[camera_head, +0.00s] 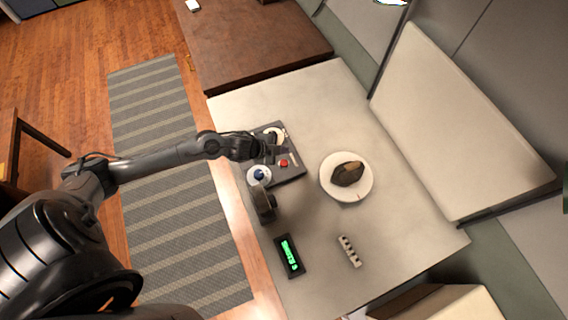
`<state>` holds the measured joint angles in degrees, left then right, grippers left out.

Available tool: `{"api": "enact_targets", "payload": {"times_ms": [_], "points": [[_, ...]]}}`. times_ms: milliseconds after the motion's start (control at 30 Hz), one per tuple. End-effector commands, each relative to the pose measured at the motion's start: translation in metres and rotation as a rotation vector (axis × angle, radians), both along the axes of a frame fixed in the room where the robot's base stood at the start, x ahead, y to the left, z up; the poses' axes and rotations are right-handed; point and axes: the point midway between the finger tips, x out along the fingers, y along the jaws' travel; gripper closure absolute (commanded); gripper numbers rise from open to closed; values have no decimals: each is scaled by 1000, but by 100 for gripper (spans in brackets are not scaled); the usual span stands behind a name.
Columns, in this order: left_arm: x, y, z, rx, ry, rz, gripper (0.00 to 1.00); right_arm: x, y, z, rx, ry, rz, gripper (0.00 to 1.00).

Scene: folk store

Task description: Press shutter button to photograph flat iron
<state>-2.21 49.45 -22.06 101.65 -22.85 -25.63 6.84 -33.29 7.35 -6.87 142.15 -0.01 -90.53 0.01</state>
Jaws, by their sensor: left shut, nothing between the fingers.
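A dark control panel (292,172) lies on the pale table. It carries a red button (284,163) and a blue knob (259,175) on a white round base. My left gripper (270,152) is shut and empty over the panel, just up and left of the red button; I cannot tell whether it touches the panel. A brown lump, apparently the flat iron (347,174), rests on a white round plate (327,188) to the right of the panel. A dark camera-like device (264,204) stands below the panel. My right gripper is not in view.
A black box with a green display (289,255) and a small pale strip with dark marks (349,251) lie on the near part of the pale table (400,235). A pale upright board (460,120) stands behind. A brown table (255,45) adjoins at the top.

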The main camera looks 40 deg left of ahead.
Motion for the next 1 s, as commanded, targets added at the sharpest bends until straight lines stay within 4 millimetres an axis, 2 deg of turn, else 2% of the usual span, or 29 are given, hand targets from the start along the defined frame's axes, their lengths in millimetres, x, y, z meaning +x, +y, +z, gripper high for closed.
{"api": "enact_targets", "payload": {"times_ms": [33,333,600,1000], "points": [[0,0,-11,0,0,0,100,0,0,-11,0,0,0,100],[0,0,-48,0,0,0,100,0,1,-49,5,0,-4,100],[0,0,-67,-1,0,1,100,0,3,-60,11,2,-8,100],[0,0,-69,0,0,0,100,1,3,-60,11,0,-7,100]]}}
